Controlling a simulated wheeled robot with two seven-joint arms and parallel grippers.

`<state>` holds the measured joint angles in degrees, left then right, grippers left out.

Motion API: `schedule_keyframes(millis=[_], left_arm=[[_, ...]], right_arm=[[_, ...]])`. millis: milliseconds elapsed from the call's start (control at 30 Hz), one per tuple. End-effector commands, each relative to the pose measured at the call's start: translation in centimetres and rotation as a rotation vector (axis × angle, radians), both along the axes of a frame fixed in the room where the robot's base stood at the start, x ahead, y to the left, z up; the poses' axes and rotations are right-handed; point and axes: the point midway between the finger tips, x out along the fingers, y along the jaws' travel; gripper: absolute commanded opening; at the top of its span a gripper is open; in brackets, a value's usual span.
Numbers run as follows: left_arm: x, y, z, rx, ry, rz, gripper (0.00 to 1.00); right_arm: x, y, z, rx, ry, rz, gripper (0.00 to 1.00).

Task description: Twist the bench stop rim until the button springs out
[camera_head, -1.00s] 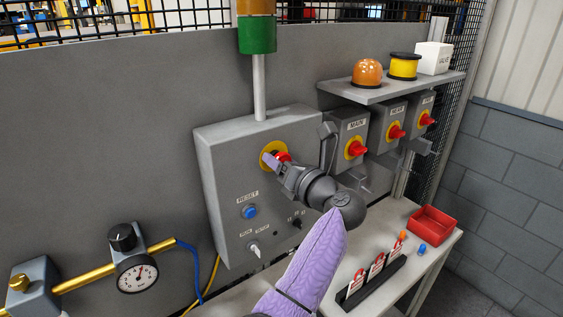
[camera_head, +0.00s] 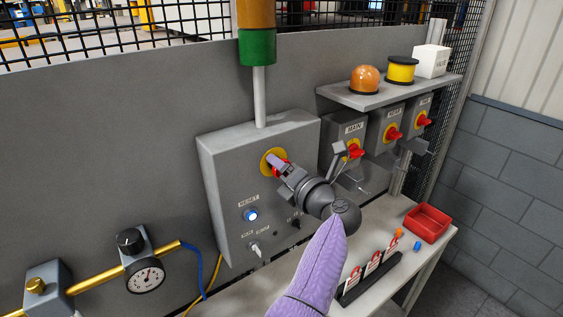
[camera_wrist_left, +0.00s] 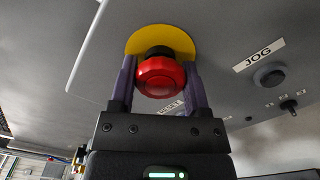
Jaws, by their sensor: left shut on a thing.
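The bench stop is a red mushroom button (camera_wrist_left: 161,77) with a dark collar on a yellow disc (camera_wrist_left: 160,39), on the front of the grey control box (camera_head: 216,190). In the head view the disc (camera_head: 267,158) shows, but my gripper covers much of the red rim. My left gripper (camera_head: 278,167) reaches it from the front right. In the wrist view my left gripper (camera_wrist_left: 160,80) has one purple finger on each side of the red rim, shut on it. My right gripper is not in view.
The blue RESET button (camera_head: 251,215) below the stop is lit. A key switch (camera_head: 256,250) is lower. Red-handled switches (camera_head: 354,150) are to the right. On the bench are a red tray (camera_head: 428,222) and a tag rack (camera_head: 371,279). A gauge (camera_head: 146,275) is at left.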

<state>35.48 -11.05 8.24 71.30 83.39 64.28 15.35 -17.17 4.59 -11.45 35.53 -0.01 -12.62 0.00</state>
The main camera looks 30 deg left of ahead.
Motion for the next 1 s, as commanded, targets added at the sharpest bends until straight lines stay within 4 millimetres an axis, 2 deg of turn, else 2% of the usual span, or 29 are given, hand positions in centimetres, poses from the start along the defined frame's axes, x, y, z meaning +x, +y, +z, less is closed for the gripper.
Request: schedule_keyframes(millis=[300, 833, 867, 1000], left_arm=[[0.01, 0.03, 0.09, 0.042, 0.103, 0.0, 0.02], [0.0, 0.04, 0.04, 0.051, 0.122, 0.001, 0.02], [0.0, 0.04, 0.04, 0.051, 0.121, 0.001, 0.67], [0.0, 0.04, 0.04, 0.051, 0.121, 0.001, 0.96]], right_arm=[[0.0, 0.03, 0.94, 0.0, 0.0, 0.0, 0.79], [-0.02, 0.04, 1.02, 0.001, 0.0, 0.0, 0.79], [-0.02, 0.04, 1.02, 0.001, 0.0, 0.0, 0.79], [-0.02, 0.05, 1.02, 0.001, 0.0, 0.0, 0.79]])
